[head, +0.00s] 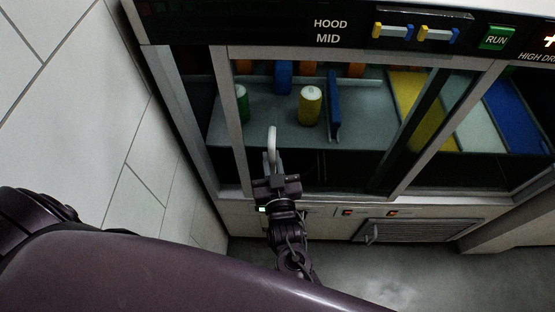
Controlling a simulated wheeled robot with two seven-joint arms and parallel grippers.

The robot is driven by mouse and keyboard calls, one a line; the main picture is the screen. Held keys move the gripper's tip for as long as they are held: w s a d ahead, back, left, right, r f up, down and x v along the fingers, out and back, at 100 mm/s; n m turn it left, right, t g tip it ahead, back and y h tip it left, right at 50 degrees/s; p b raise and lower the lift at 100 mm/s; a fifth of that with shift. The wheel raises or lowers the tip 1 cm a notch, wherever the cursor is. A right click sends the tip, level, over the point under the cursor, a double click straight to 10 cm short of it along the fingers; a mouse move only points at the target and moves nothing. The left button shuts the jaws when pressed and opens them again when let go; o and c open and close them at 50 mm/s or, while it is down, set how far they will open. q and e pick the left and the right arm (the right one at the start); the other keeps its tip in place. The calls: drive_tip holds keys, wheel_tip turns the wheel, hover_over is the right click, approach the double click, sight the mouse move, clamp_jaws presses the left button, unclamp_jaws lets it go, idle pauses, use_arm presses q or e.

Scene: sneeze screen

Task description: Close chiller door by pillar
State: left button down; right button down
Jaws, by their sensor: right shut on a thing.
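The chiller cabinet has a glass-fronted door (345,170) in a pale metal frame, left of a slanting upright post. A pale upright handle (272,140) stands in front of the glass near the door's left side. My right gripper (273,172) is shut on the lower part of this handle; its fingers hide where they meet it. I cannot tell from this view how far the door stands open. A pale pillar (185,110) rises at the cabinet's left end. My left gripper is not in view.
Behind the glass are a yellow canister (310,106), a green one (241,104) and a blue divider (335,105). Above is a control panel with a RUN button (496,38). A tiled wall (60,110) is close on the left. A vent grille (415,230) sits low; grey floor is clear.

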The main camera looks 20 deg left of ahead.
drive_tip(key=c, duration=1.5)
unclamp_jaws()
drive_tip(key=shift+o, duration=0.2)
drive_tip(key=b+v, duration=0.1)
drive_tip(key=v, duration=0.7)
